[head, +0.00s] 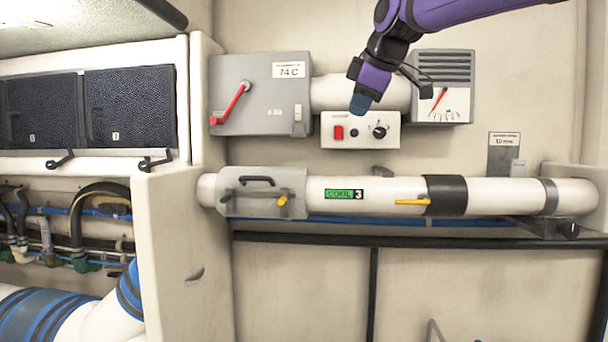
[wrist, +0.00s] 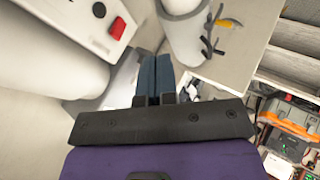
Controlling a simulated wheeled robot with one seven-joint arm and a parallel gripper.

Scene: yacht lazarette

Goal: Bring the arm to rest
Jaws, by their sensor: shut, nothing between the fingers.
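My gripper (head: 361,103) is at the end of my purple arm, which reaches in from the top right in the head view. Its blue-grey fingers point down in front of the white control panel (head: 342,141), which has a red switch and a black knob. In the wrist view the two fingers (wrist: 154,80) lie side by side, closed together with nothing between them. The panel (wrist: 88,22) shows at the upper left there. I cannot tell how far the fingertips are from the panel.
A grey switch box (head: 258,118) with a red lever is left of the panel. A gauge box (head: 443,90) is at the right. A white pipe (head: 395,186) with yellow levers runs below. Dark-fronted lockers (head: 130,107) and hoses are at the left. Crates (wrist: 284,142) show in the wrist view.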

